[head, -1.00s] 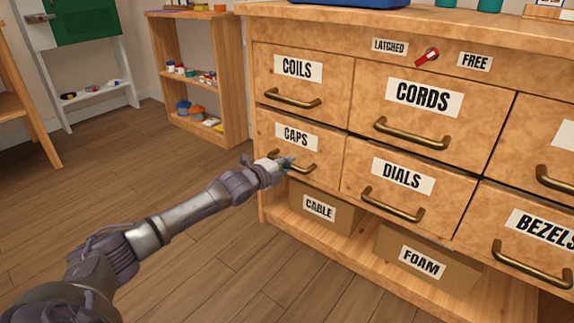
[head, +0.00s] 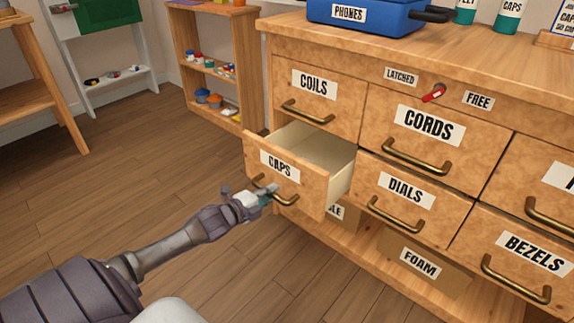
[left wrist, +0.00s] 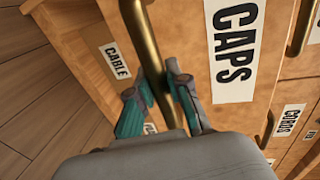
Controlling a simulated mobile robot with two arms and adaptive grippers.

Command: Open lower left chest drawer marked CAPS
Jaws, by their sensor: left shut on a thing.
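The CAPS drawer (head: 303,196) is the lower left drawer of the wooden chest and stands pulled well out, its pale inside showing empty where visible. Its brass handle (head: 284,198) runs across the front below the CAPS label. My left gripper (head: 268,190) is shut on this handle. In the left wrist view the teal-padded fingers (left wrist: 161,92) sit on both sides of the brass bar (left wrist: 145,45), beside the CAPS label (left wrist: 234,45). My right gripper is not in view.
COILS (head: 316,98), CORDS (head: 425,130) and DIALS (head: 405,200) drawers are shut. A red lever (head: 433,96) sits between the LATCHED and FREE labels. A blue PHONES box (head: 375,18) is on top. A FOAM box (head: 424,262) is on the shelf below. Floor left of the drawer is clear.

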